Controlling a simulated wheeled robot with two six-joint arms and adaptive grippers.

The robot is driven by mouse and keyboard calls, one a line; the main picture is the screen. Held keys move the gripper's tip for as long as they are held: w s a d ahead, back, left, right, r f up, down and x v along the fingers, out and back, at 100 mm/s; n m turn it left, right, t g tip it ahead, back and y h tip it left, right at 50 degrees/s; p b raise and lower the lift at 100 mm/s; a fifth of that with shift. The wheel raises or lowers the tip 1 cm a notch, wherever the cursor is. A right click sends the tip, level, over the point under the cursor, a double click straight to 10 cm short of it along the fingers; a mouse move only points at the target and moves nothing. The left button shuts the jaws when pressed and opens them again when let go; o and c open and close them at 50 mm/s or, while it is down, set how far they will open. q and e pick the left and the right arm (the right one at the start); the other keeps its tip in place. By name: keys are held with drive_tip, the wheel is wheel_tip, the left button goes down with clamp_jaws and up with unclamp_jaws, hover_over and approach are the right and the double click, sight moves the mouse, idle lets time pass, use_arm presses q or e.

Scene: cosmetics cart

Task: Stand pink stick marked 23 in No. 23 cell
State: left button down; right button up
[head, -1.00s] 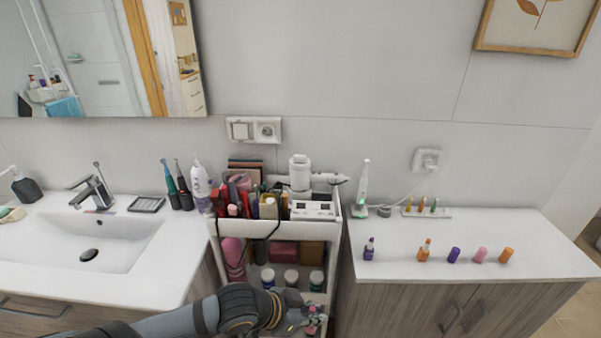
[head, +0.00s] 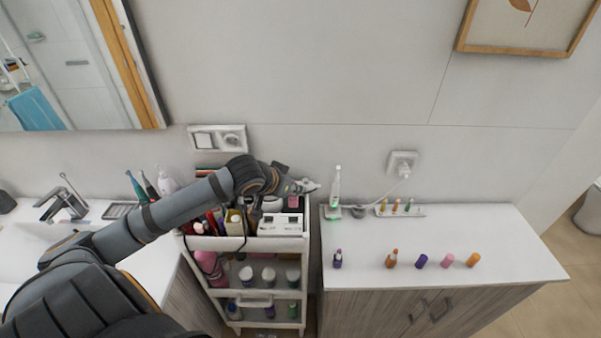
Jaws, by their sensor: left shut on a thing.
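My left gripper (head: 290,188) is over the back right of the cart top. It is shut on a small pink thing (head: 292,201), likely the pink stick, which shows just under the fingers above the white box. The number 23 is too small to read. The white box with dark openings (head: 281,225) sits at the right front of the cart top; its cell numbers cannot be read. I cannot tell whether the pink thing touches the box. My right gripper is out of view.
The cart (head: 262,244) holds makeup items on top and bottles below. On the right counter (head: 485,235) stand a purple bottle (head: 338,259), an orange bottle (head: 392,259), a purple cap (head: 421,261), a pink cap (head: 447,260) and an orange cap (head: 473,260). A white toothbrush (head: 335,187) stands behind.

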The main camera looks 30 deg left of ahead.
sight(293, 202)
use_arm(q)
drive_tip(key=shift+s, duration=0.25)
drive_tip(key=shift+w+r+p, duration=0.15)
drive_tip(key=shift+p, duration=0.6)
wheel_tip(293, 202, down, 6)
drive_tip(key=b, duration=0.4)
drive_tip(key=shift+b, duration=0.35)
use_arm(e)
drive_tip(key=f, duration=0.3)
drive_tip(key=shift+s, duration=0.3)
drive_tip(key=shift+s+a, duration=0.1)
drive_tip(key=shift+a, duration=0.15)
use_arm(q)
drive_tip(key=shift+p, duration=0.35)
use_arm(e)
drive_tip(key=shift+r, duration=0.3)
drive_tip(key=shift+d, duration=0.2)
use_arm(q)
drive_tip(key=shift+p, duration=0.3)
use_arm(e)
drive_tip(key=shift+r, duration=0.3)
